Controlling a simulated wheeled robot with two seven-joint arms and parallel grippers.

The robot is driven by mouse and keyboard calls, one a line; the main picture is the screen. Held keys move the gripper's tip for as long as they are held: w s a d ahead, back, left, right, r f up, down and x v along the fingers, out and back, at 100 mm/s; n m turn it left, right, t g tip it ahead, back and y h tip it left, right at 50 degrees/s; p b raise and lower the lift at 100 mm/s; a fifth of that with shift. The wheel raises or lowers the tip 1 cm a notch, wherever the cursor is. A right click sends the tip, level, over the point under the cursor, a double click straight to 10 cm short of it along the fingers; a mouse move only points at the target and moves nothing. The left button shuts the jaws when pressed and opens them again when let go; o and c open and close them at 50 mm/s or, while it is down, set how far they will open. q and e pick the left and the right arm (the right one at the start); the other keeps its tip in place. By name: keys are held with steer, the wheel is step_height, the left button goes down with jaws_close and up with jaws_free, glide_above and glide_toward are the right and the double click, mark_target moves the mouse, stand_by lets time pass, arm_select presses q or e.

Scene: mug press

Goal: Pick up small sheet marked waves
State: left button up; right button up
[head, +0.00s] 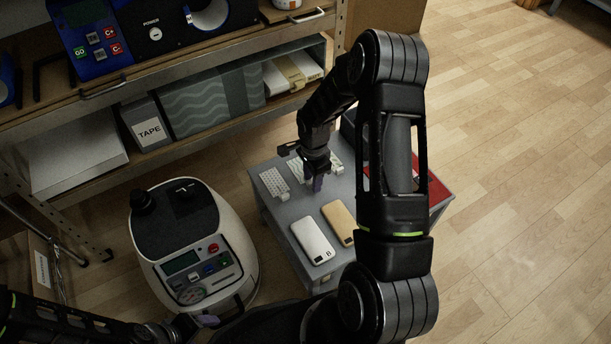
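My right gripper (317,184) points down over the grey table, beside small white gridded pieces (273,182). It hides part of the white pieces behind it. Its fingertips are too small and dark to show whether it is open or holds anything. My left gripper (192,325) is low at the bottom edge, in front of the white machine, partly shown and dark.
A white phone-like item (313,241) and a tan one (340,222) lie on the grey table (282,215). A red item (436,186) is at its right, partly behind my arm. A white machine (199,250) stands left. A TAPE box (149,128) is on the shelf. Floor right is clear.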

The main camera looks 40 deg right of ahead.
steer(key=shift+c, duration=0.4)
jaws_close()
stand_by(0.4)
